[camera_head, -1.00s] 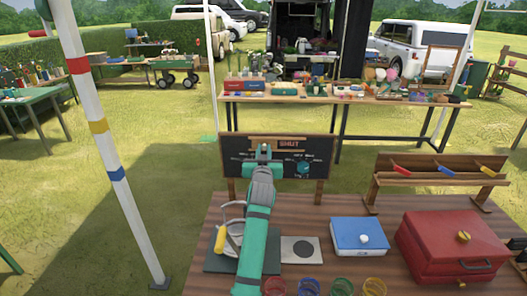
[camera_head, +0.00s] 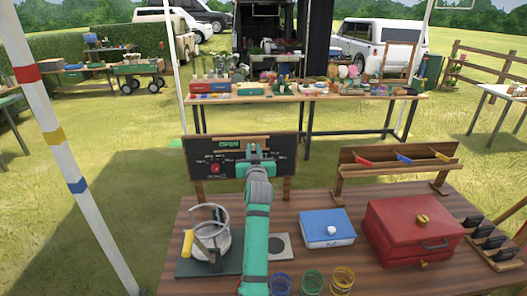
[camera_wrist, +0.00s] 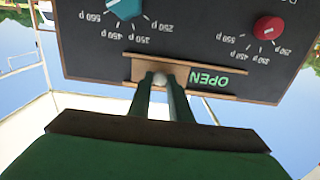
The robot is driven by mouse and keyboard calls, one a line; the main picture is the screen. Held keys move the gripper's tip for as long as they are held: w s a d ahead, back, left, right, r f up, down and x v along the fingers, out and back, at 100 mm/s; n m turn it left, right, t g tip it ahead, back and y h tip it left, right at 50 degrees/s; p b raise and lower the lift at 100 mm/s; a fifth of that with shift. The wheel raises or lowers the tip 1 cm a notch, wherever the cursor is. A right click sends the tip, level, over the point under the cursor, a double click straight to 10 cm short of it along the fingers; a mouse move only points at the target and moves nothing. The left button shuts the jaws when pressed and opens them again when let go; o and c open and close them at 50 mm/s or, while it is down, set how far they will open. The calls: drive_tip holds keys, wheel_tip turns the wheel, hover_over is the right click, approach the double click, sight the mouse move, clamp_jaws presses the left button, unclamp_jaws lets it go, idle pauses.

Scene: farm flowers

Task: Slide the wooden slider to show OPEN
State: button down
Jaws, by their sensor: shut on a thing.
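A black chalkboard sign (camera_head: 200,178) stands at the back edge of the wooden table. Near its top, green letters read OPEN (camera_head: 229,145); no SHUT lettering shows. My gripper (camera_head: 256,152) is at the board's upper right part and hides some of it. In the wrist view, which is upside down, the wooden slider (camera_wrist: 142,70) sits between two wooden rails, beside the OPEN lettering (camera_wrist: 208,78). My gripper (camera_wrist: 160,84) is shut on the slider's pale round knob (camera_wrist: 160,79).
A red dial (camera_wrist: 268,27) and a blue-green dial (camera_wrist: 125,8) are on the board. The table holds a red box (camera_head: 405,230), a blue box (camera_head: 327,228), a wire-and-metal item (camera_head: 210,240) and several glass jars. A striped pole (camera_head: 52,135) stands at the left.

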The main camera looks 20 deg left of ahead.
drive_tip(key=shift+w+d, duration=0.25)
drive_tip(key=shift+d, duration=0.2)
drive_tip(key=c, duration=1.6)
unclamp_jaws()
drive_tip(key=shift+s, duration=0.2)
drive_tip(key=shift+v, duration=5.3)
